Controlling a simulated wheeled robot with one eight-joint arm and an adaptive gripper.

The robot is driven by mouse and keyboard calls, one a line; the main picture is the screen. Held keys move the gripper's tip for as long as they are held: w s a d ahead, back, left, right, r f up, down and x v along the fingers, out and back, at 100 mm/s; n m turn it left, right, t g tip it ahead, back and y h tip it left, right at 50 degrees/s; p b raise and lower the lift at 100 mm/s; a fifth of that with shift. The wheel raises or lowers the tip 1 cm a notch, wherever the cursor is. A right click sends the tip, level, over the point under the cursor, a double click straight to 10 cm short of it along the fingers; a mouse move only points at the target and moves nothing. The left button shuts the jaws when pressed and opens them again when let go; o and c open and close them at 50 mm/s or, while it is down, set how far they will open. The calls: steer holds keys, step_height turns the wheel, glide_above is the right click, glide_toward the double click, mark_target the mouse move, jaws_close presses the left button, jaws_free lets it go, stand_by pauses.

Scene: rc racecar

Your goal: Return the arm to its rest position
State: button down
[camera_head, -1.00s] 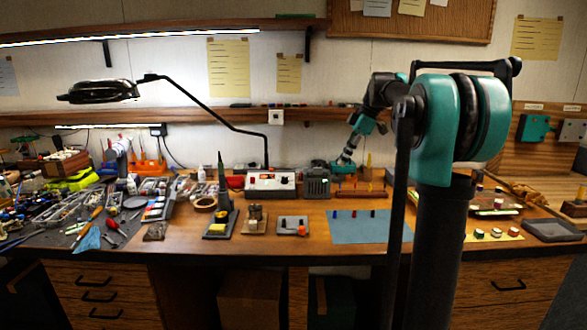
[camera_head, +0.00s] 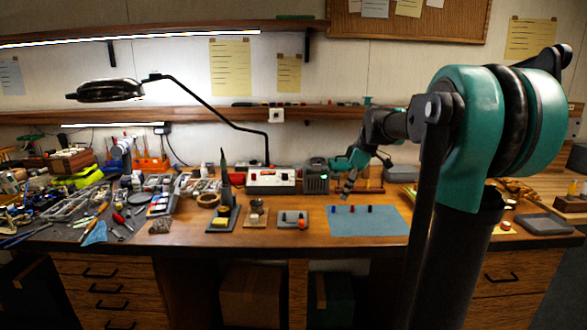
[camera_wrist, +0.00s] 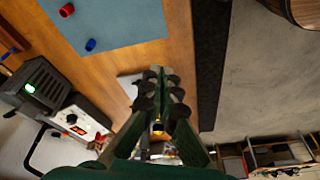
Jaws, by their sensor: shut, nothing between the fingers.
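My teal and black gripper (camera_head: 347,194) is in the air over the workbench (camera_head: 265,236), with its fingers tilted downward. It is behind and above the blue mat (camera_head: 338,228) in the head view and holds nothing. In the wrist view my gripper (camera_wrist: 163,78) shows its fingers close together and empty. The bench top (camera_wrist: 180,45) and the blue mat (camera_wrist: 120,25) are below it. My arm's large teal joint fills the right side of the head view and hides part of the bench.
A power supply (camera_head: 270,182) and a dark box with a green light (camera_head: 316,180) stand behind. A desk lamp (camera_head: 105,89) reaches over the left. Small parts stand on the mat. Tools crowd the left bench. The shelf (camera_head: 200,114) runs along the wall.

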steer(key=s+d+f+m+t+h, duration=0.2)
steer(key=s+f+m, duration=1)
steer(key=s+f, duration=1.1)
steer(key=shift+s+d+f+m+t+h, duration=0.25)
steer(key=shift+s+f+m+t+h, duration=0.15)
steer(key=shift+s+t+h, duration=0.35)
steer(key=c, duration=2.2)
jaws_free()
steer(key=shift+r, duration=0.1)
